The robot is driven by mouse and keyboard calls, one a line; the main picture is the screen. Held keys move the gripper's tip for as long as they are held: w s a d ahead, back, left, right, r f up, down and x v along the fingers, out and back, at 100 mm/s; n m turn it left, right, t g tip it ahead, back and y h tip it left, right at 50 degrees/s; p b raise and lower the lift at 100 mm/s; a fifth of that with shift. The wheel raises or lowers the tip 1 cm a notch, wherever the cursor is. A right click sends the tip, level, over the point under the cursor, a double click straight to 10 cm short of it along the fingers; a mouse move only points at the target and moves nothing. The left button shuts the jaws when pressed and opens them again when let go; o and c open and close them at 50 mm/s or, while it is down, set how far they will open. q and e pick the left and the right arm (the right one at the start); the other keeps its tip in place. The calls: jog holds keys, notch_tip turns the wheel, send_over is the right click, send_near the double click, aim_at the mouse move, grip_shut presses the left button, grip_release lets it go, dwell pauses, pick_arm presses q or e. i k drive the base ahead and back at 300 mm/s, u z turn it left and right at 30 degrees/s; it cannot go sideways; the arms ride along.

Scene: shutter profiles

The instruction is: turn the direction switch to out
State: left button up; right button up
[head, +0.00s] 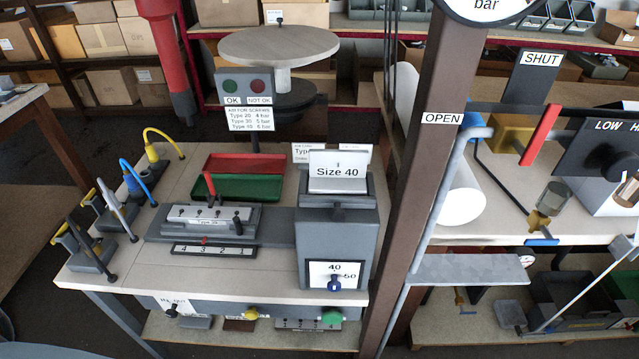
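A small black knob (171,311) sits on the front panel under the bench's front edge, at the left end. A white label (172,301) above it appears to read "IN OUT", though the lettering is small and steeply angled. I take this knob for the direction switch. Which side it points to is too small to tell. Neither of my grippers shows in the head view.
A yellow knob (251,314) and a green button (331,317) share the front panel. A brown post (418,180) stands right of the bench.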

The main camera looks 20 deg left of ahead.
aim_at(172, 314)
jog(key=z, duration=0.3)
jog(key=k, duration=1)
jog(key=u, duration=1.05)
